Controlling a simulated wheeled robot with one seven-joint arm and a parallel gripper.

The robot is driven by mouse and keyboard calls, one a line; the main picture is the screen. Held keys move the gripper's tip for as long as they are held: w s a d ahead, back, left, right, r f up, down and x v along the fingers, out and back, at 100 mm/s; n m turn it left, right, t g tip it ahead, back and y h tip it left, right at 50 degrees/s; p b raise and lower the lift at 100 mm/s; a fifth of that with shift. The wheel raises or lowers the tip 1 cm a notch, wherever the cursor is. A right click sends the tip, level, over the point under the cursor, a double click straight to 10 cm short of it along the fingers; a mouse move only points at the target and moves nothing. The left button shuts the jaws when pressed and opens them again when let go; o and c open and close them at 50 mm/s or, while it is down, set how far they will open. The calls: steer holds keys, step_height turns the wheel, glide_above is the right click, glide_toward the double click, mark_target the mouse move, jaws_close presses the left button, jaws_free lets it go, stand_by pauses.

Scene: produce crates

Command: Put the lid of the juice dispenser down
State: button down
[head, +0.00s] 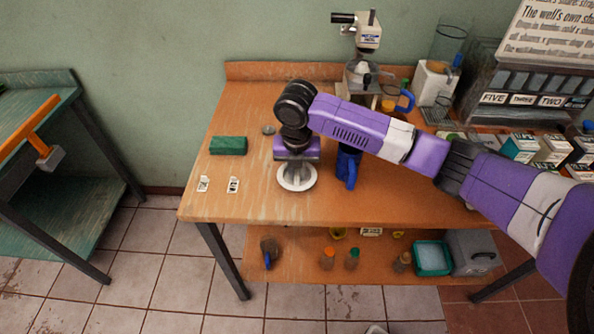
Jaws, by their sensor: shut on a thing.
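My gripper (297,168) points down over the left-middle part of the wooden table. It is shut on a white round piece that looks like the dispenser lid (297,186). The lid is at or just above the tabletop; I cannot tell if it touches. The fingers hide the lid's middle. What looks like the juice dispenser (434,82) is a white machine with orange contents and a clear upper part, at the back right of the table.
On the wooden table (240,85), a green block (228,145) and two small cards (233,185) lie left of my gripper. A blue jug (347,168) stands close on the right, partly behind my arm. A juicer-like machine (368,35) stands behind.

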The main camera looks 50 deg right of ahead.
mark_target(297, 179)
steer(key=shift+f, duration=0.1)
steer(key=c, duration=1.4)
jaws_free()
steer(key=shift+c, duration=0.2)
step_height(297, 179, up, 12)
steer(key=a+b, duration=0.1)
steer(key=shift+s, duration=0.45)
